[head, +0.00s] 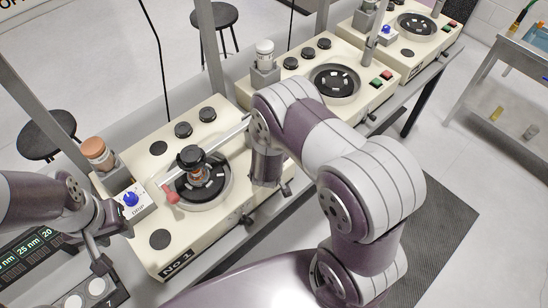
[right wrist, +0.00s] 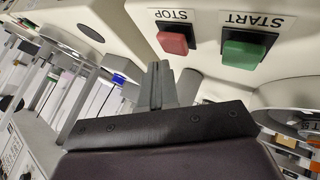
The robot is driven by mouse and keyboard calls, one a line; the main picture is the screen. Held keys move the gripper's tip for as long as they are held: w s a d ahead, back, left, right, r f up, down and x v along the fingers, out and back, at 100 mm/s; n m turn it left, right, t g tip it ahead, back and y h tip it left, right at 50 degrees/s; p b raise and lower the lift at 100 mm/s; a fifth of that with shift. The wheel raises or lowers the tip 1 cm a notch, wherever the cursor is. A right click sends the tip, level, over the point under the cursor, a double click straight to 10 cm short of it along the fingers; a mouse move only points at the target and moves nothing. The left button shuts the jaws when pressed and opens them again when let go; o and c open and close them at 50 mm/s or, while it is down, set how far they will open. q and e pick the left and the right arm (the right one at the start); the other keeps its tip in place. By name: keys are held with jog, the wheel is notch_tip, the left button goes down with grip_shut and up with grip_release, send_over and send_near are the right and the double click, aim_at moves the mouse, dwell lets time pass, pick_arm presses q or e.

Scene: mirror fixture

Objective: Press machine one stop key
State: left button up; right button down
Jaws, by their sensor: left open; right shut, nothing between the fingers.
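Machine one (head: 200,255), a cream case marked No.1, stands at the left front in the head view. Its keys are hidden there behind my right arm. The right wrist view shows a red key (right wrist: 173,41) under an upside-down STOP label, beside a green START key (right wrist: 245,50). My right gripper (right wrist: 158,70) is shut and empty. Its fingertips appear just below the red key in that picture; I cannot tell whether they touch it. My left gripper (head: 100,235) is open at the machine's left edge, near the blue DRIP knob (head: 131,199).
Two similar machines (head: 350,107) (head: 442,47) continue up the bench.

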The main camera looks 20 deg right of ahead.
notch_tip(320, 180, up, 5)
jog(key=p, duration=0.5)
dwell(0.3)
dwell(0.4)
